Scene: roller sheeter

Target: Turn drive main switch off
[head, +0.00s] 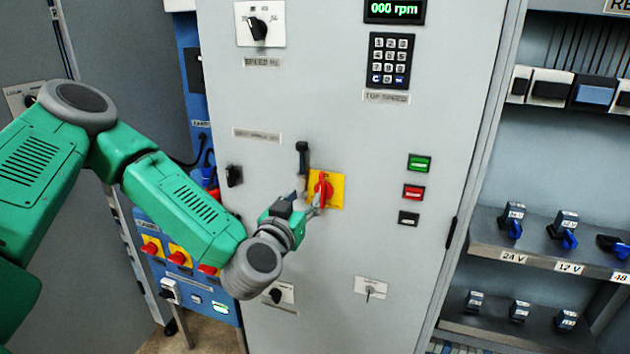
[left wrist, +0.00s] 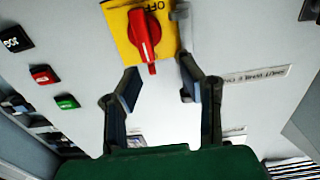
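A red rotary switch handle on a yellow plate (head: 338,188) sits on the grey cabinet door, in the middle of the head view. In the left wrist view the red handle (left wrist: 146,34) points down the picture toward my gripper, and "OFF" shows on the plate near the top edge. My left gripper (left wrist: 160,84) is open, its two fingers apart, with the tip of the handle just ahead of the gap between them. In the head view my left gripper (head: 312,203) is at the lower left of the plate and partly covers it. Contact cannot be told. My right gripper is not in view.
A black door handle (head: 302,158) stands out just left of the yellow plate. Green (head: 419,163), red (head: 413,192) and black buttons are to the right. A blue panel (head: 192,225) with several red-and-yellow switches is behind my left arm. Shelves with blue-levered switches are at right.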

